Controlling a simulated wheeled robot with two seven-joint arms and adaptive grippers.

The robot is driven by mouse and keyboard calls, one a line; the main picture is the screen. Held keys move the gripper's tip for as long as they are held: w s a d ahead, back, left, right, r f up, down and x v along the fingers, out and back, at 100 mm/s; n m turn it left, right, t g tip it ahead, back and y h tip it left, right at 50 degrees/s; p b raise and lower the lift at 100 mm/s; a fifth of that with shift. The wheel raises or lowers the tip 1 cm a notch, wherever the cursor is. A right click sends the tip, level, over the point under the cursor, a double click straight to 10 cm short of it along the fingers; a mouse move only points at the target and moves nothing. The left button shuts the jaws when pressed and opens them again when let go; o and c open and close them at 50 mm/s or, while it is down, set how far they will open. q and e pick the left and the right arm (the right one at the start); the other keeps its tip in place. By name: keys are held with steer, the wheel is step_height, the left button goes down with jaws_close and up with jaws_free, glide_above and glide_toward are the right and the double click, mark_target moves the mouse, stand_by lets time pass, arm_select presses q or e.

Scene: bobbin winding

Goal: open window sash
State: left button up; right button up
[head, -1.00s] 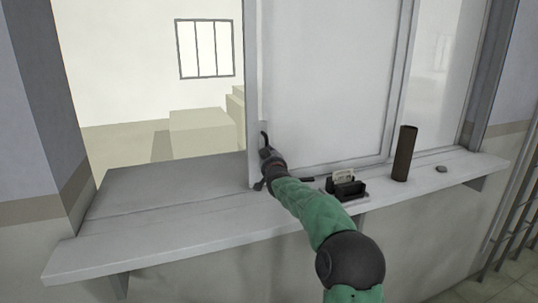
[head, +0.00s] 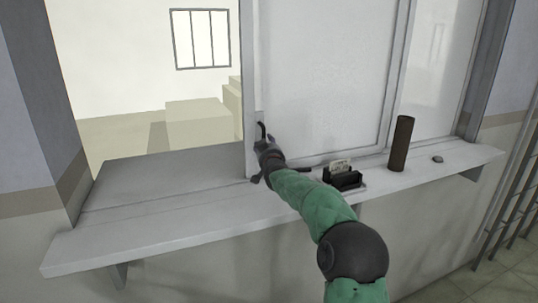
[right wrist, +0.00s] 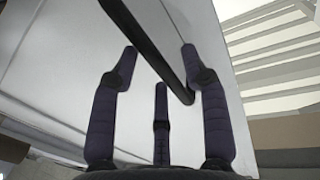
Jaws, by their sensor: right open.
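The window sash (head: 330,78) is a pale framed panel. It covers the middle of the window, with an open gap to its left. A dark handle (head: 262,131) sits on its left upright near the sill. In the right wrist view the handle is a dark bar (right wrist: 150,42) crossing diagonally between the fingers. My right gripper (head: 268,152) is at the handle; its fingers (right wrist: 160,58) are open around the bar. Contact between the fingers and bar is unclear. My left gripper is not in view.
A grey sill (head: 160,218) runs along the window. A black card holder (head: 345,181), a brown cylinder (head: 401,145) and a small grey object (head: 437,159) stand on it, right of the gripper. Metal bars (head: 513,200) stand at far right. The sill's left part is clear.

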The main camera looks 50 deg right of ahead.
steer(key=v, duration=1)
steer(key=shift+s+a, duration=0.15)
steer(key=shift+a, duration=0.05)
stand_by(0.3)
